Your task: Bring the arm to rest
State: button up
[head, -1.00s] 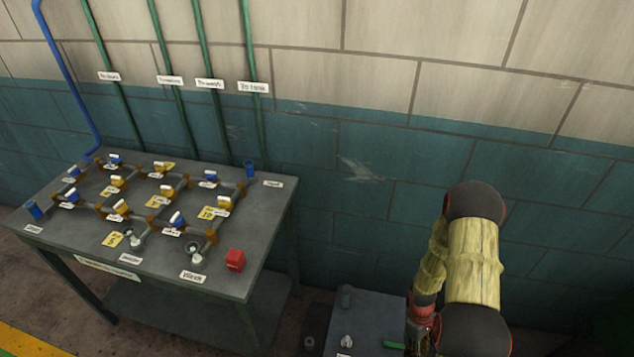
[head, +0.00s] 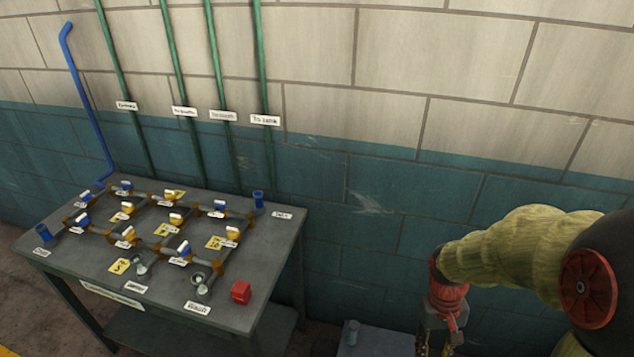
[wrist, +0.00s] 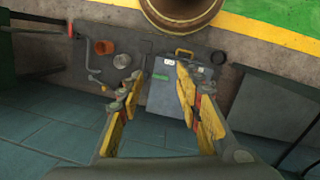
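My arm shows at the lower right of the head view, in yellowish sleeves with black and red joints. My gripper (head: 445,335) hangs below its red wrist at the bottom edge, partly cut off. In the wrist view my gripper (wrist: 161,80) has its two yellow fingers spread apart with nothing between the tips.
A grey table (head: 160,290) with a pipe and valve board and a red block (head: 241,292) stands left. A tiled wall (head: 380,180) is behind. The wrist view shows a brass-coloured round drum (wrist: 182,22), an orange cup (wrist: 104,47) and a crank-like bar (wrist: 92,65).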

jog(key=s+a+r+t, duration=0.2)
jog(key=a+r, duration=0.1)
jog(key=r, duration=0.4)
jog(key=s+a+r+t, duration=0.2)
jog(key=s+r+t, duration=0.1)
jog(key=r, duration=0.4)
jog(key=s+a+r+t, duration=0.2)
jog(key=s+a+r, duration=0.1)
jog(key=r, duration=0.5)
jog(key=shift+a+t+y, duration=0.3)
jog(key=shift+a+y, duration=0.05)
jog(key=shift+y, duration=0.05)
